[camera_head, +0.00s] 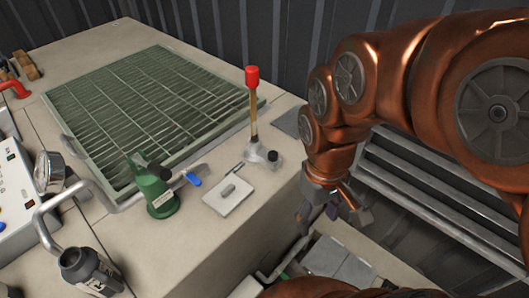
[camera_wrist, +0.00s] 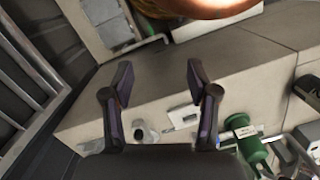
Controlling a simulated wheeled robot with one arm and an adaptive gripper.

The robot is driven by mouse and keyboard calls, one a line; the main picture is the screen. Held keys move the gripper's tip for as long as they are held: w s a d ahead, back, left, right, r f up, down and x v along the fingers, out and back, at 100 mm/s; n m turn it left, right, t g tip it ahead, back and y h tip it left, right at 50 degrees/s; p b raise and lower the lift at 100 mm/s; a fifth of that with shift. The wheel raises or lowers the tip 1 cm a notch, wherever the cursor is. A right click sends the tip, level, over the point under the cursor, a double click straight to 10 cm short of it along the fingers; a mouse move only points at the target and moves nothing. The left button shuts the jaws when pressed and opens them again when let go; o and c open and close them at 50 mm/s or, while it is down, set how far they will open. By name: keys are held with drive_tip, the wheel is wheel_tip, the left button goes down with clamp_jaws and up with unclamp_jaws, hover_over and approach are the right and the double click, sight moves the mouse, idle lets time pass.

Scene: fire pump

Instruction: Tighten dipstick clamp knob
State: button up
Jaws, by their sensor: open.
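The dipstick (camera_head: 253,100) stands upright on the beige top of the pump housing, with a red cap and a yellowish-brown rod. At its foot is a grey metal clamp (camera_head: 256,152) with a small black clamp knob (camera_head: 273,156) on its right side. In the wrist view the clamp (camera_wrist: 148,134) shows low between my fingers, partly cut off by the gripper body; the red cap is hidden there. My gripper (camera_head: 318,216) hangs to the right of the clamp, apart from it, beyond the housing's edge. Its two fingers (camera_wrist: 160,78) are spread and empty.
A green grating (camera_head: 145,105) fills the back of the top. A light plate (camera_head: 229,196), a blue-handled lever (camera_head: 193,179) and a green fitting (camera_head: 155,190) lie left of the clamp. A slatted grey panel (camera_head: 425,195) is at the right.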

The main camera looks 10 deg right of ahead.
drive_tip(key=w+a+f+n, duration=0.15)
drive_tip(key=w+n, duration=0.65)
drive_tip(key=w, duration=1)
drive_tip(key=n+t+b, duration=0.2)
drive_tip(key=n, duration=0.5)
hover_over(273, 153)
drive_tip(key=f, duration=0.7)
drive_tip(key=shift+s, duration=0.2)
drive_tip(key=shift+w+f+p, duration=0.2)
drive_tip(key=shift+f+p, duration=0.05)
drive_tip(key=shift+p, duration=0.05)
drive_tip(key=shift+f+p, duration=1)
drive_tip(key=shift+f, duration=2.7)
clamp_jaws()
